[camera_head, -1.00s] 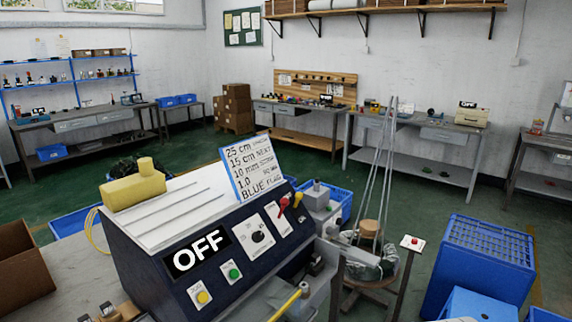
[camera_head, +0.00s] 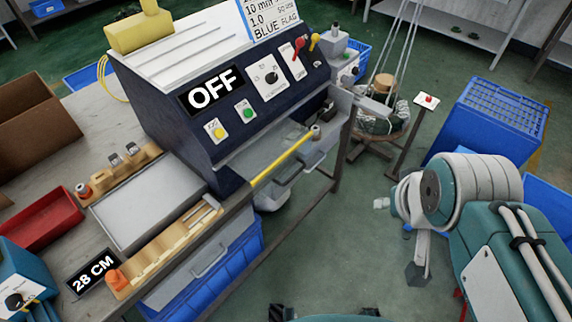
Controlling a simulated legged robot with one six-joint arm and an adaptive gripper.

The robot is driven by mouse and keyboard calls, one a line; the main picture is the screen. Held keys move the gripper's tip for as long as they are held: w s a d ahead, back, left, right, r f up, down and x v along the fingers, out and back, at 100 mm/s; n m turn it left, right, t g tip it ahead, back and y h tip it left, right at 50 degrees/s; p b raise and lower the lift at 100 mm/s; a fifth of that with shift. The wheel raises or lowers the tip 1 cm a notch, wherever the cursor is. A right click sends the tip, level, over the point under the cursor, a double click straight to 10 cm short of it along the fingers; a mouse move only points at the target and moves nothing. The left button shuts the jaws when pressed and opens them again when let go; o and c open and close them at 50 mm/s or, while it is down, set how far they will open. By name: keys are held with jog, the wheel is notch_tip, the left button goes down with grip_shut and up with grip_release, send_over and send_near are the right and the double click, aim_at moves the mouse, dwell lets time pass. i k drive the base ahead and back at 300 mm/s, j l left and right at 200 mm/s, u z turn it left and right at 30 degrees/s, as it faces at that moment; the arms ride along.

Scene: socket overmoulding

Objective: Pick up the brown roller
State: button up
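No thing is plainly a lone brown roller. A brown cylinder (camera_head: 383,84) stands upright among wire coils on a round stool at the back. An orange-brown knobbed piece (camera_head: 118,279) sits at the near end of another wooden rack. I cannot tell which is the roller. My teal and grey arm is at the right, over the floor and clear of the bench. My gripper (camera_head: 417,268) seems to hang below the arm, small and partly hidden; its opening is unclear.
A dark machine (camera_head: 200,130) marked OFF stands on the bench, with a yellow bar (camera_head: 283,158) jutting at its front. A blue crate (camera_head: 490,118) stands behind my arm.

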aim_at(316, 136)
jog(key=i+l, duration=0.2)
jog(key=i, duration=0.2)
jog(key=i+l, duration=0.2)
jog(key=i, duration=0.2)
jog(key=i+l+u, duration=0.1)
jog(key=i, duration=0.25)
jog(key=l, duration=0.1)
